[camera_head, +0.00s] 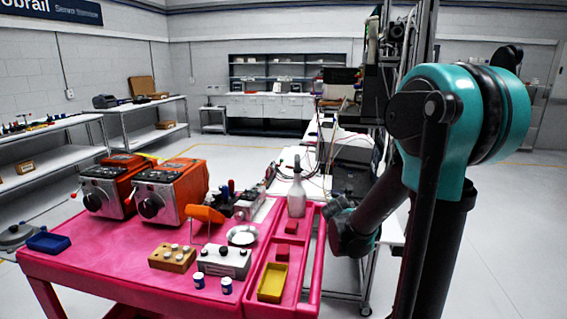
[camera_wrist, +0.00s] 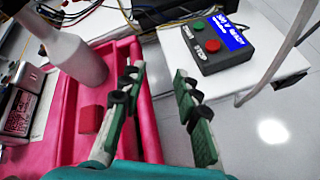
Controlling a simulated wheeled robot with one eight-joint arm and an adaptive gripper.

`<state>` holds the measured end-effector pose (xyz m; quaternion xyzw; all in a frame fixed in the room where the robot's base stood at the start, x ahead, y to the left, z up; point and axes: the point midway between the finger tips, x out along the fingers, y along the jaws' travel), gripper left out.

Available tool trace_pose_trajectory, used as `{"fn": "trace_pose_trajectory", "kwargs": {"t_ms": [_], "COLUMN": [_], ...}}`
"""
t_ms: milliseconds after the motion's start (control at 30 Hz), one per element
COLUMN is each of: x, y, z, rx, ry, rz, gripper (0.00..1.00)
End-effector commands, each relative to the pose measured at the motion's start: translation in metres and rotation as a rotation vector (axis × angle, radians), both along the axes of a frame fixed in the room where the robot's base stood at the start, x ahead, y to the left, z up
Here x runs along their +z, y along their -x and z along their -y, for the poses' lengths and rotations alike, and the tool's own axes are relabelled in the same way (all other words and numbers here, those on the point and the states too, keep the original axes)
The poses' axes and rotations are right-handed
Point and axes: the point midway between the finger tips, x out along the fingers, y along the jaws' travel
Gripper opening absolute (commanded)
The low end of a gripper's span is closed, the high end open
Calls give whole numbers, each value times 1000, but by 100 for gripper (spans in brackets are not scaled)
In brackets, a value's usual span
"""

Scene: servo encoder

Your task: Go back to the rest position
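My gripper (camera_wrist: 160,98) shows in the wrist view with its two green-padded fingers apart and nothing between them. It hangs over the right edge of the pink cart (camera_wrist: 68,112). In the head view my teal and black arm fills the right side, and my fingers are hidden behind it. The pink cart (camera_head: 110,248) stands left of my arm. Its right-hand compartment holds a white spray bottle (camera_head: 297,194), a red block (camera_head: 291,227) and a yellow tray (camera_head: 272,281).
Two orange instruments (camera_head: 172,190), a wooden block with knobs (camera_head: 172,257), a white knobbed box (camera_head: 224,261) and a blue tray (camera_head: 48,242) are on the cart. A control box with red and green buttons (camera_wrist: 217,40) sits on a white bench. Open floor lies at the right.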

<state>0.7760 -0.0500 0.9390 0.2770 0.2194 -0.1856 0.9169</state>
Motion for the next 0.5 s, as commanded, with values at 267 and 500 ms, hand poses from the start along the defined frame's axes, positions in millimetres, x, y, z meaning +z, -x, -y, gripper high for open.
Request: {"fn": "trace_pose_trajectory", "kwargs": {"t_ms": [267, 500], "x": [-26, -59], "y": [70, 155], "z": [17, 19], "rx": [-376, -880], "ry": [-506, -1037], "rz": [-27, -44], "gripper": [32, 32]}}
